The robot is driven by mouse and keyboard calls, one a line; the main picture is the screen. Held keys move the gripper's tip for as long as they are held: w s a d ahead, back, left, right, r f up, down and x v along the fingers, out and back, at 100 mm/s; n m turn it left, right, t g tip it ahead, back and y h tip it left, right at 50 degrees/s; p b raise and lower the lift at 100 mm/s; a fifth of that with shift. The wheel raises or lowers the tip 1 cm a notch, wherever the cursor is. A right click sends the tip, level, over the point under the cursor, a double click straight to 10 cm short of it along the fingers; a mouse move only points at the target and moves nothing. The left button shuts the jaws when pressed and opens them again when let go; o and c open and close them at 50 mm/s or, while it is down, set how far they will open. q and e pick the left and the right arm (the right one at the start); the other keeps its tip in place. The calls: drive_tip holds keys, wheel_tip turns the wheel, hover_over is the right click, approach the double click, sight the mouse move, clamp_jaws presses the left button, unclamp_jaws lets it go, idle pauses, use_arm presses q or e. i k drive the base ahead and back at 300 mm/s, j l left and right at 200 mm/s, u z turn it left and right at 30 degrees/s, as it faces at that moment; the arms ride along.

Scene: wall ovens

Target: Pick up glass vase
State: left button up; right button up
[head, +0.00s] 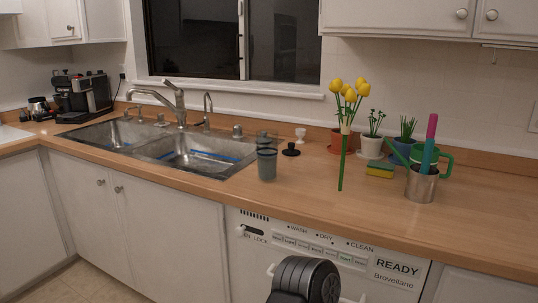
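A dark grey-blue, see-through glass vessel (267,164) stands upright on the wooden counter, just right of the sink. It is the thing that looks most like the glass vase, though I cannot be sure. Further right, a long green stem (342,170) with a pale bud at its top stands upright in front of the yellow flowers (347,92); I cannot make out any glass around it. A black rounded part of my own body shows at the bottom middle. No gripper fingers show in the head view.
The double sink (195,152) with its faucet lies left of the glass. A black stopper (291,150), potted plants, a yellow-green sponge (380,170) and a metal cup (421,185) stand right. A dishwasher (325,250) is below.

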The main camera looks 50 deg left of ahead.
sight(267, 140)
drive_tip(key=i+j, duration=0.25)
drive_tip(key=i, duration=0.2)
drive_tip(key=u, duration=1.75)
